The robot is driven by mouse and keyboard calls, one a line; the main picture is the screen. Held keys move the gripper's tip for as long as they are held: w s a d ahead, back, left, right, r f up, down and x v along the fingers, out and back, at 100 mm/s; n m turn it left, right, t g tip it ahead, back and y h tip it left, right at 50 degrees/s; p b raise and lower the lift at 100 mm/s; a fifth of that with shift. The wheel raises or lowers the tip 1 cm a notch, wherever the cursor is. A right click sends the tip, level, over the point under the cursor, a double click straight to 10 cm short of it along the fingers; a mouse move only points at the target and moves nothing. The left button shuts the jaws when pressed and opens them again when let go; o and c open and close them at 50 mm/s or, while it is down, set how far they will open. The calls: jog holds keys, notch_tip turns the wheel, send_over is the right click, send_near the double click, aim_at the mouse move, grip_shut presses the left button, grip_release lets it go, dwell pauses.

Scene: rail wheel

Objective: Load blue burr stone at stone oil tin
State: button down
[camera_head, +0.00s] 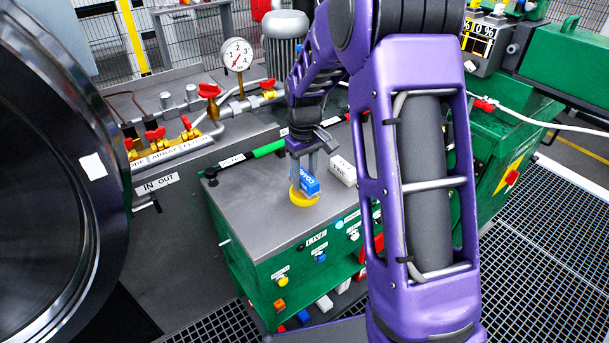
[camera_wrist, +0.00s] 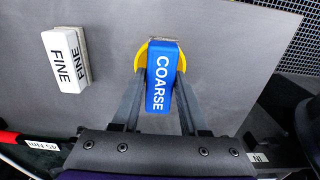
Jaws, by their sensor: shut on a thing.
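The blue burr stone (camera_head: 310,185), marked COARSE, is between the two fingers of my gripper (camera_head: 304,170) above the grey top of the green cabinet. The gripper is shut on it. The stone also shows in the wrist view (camera_wrist: 161,80), with its lettering facing the camera. A round yellow tin (camera_head: 303,201) stands on the cabinet top right under the stone. In the wrist view the yellow tin (camera_wrist: 139,57) shows on both sides of the stone, its middle hidden. I cannot tell whether the stone touches the tin.
A white stone (camera_wrist: 66,60) marked FINE lies on the cabinet top (camera_head: 245,195), beside the tin. A green-handled bar (camera_head: 265,149) lies along its back edge. Valves and a pressure gauge (camera_head: 237,54) stand behind. A large dark wheel (camera_head: 60,170) fills the left.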

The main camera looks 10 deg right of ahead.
aim_at(305, 175)
jog(key=shift+f, duration=0.6)
dwell(1.4)
jog(key=shift+r+p, duration=2.45)
jog(key=shift+r, duration=1.15)
jog(key=shift+s, duration=0.1)
